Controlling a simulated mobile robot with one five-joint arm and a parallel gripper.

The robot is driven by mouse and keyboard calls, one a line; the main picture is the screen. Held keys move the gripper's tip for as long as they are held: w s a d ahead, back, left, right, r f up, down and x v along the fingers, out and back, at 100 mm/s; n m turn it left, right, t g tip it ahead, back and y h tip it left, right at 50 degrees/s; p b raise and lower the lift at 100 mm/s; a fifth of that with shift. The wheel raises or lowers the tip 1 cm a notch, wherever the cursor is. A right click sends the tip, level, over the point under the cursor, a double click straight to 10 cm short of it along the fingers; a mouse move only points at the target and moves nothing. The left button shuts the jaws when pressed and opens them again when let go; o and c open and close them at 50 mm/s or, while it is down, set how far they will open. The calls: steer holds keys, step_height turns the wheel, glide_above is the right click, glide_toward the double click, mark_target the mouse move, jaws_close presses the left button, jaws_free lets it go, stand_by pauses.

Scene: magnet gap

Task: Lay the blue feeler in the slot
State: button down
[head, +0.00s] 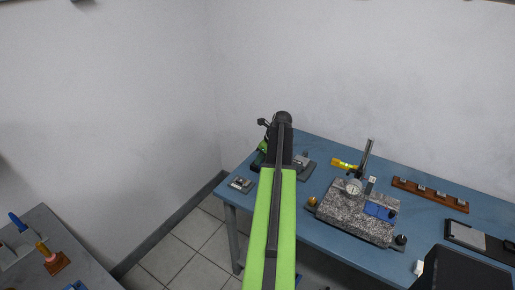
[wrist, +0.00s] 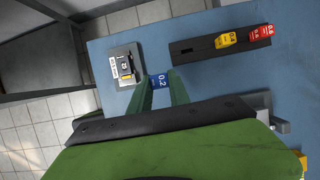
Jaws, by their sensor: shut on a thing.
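The blue feeler (wrist: 160,83), marked 0.2, is between the two green fingers of my gripper (wrist: 161,78) in the wrist view. My gripper is shut on it, above the blue table. A dark rack (wrist: 198,51) lies to the upper right, with a dark slot showing in its bare left part. A yellow feeler (wrist: 226,40) marked 0.4 and red feelers (wrist: 260,32) stand in its right part. A small grey block (wrist: 122,52) with a label and a fitting on top stands just left of the feeler. My arm hides the feeler in the head view.
The blue table's (head: 330,231) left edge is close to a small grey device (head: 241,184). A granite stand (head: 353,214) with a dial gauge and a brown rack (head: 430,194) are to the right. Bare blue tabletop lies between the grey block and dark rack.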

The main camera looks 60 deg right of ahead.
steer(key=w+d, duration=0.1)
steer(key=d, duration=0.1)
steer(key=w+d, duration=0.3)
steer(key=d, duration=0.1)
steer(key=shift+w+d+f, duration=0.15)
steer(key=shift+w, duration=0.25)
step_height(320, 180, down, 6)
steer(key=b, duration=0.5)
steer(key=shift+s+r+b, duration=0.1)
steer(key=shift+r+b, duration=0.1)
steer(key=shift+b, duration=0.15)
steer(key=shift+f, duration=0.2)
steer(key=c, duration=1.1)
jaws_free()
steer(key=shift+c, duration=0.2)
steer(key=c, duration=0.5)
